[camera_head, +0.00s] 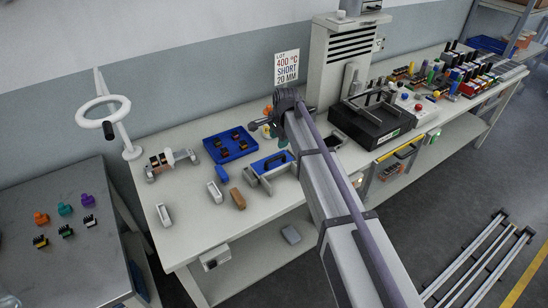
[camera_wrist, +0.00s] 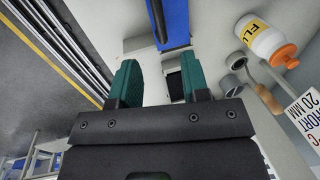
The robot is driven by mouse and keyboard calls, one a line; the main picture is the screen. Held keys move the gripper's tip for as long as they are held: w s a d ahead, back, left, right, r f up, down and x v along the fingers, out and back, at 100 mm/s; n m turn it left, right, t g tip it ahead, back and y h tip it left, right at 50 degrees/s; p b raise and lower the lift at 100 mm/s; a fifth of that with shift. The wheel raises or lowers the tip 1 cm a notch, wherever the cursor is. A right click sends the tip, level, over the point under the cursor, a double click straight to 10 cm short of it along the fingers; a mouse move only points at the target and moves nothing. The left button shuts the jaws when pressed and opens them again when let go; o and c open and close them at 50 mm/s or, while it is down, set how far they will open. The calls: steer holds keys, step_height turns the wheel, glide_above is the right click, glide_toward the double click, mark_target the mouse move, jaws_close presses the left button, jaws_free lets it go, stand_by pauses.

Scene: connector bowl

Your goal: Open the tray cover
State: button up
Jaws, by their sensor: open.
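The tray cover (camera_head: 264,165) is a blue plate with a black bar handle, on a pale fixture on the bench. It also shows in the wrist view (camera_wrist: 178,26) at the top, with its dark handle running lengthwise. My gripper (camera_wrist: 158,75) has two green fingers spread apart with nothing between them. The cover lies beyond the fingertips, and I see no contact. In the head view my arm hides most of the gripper, which is near the cover's upper right.
A blue tray (camera_head: 212,151) with several dark parts lies left of the cover. A white bottle with an orange cap (camera_wrist: 267,38) stands near the gripper. A black machine (camera_head: 372,126) is to the right.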

mark_target(277, 158)
steer(key=f+b, duration=0.3)
steer(key=w+f+b, duration=0.1)
steer(key=f+b, duration=0.2)
steer(key=a+f+b, duration=0.1)
steer(key=f+b, duration=0.2)
steer(key=f, duration=0.1)
steer(key=shift+w, duration=0.3)
steer(key=shift+r, duration=0.15)
jaws_close()
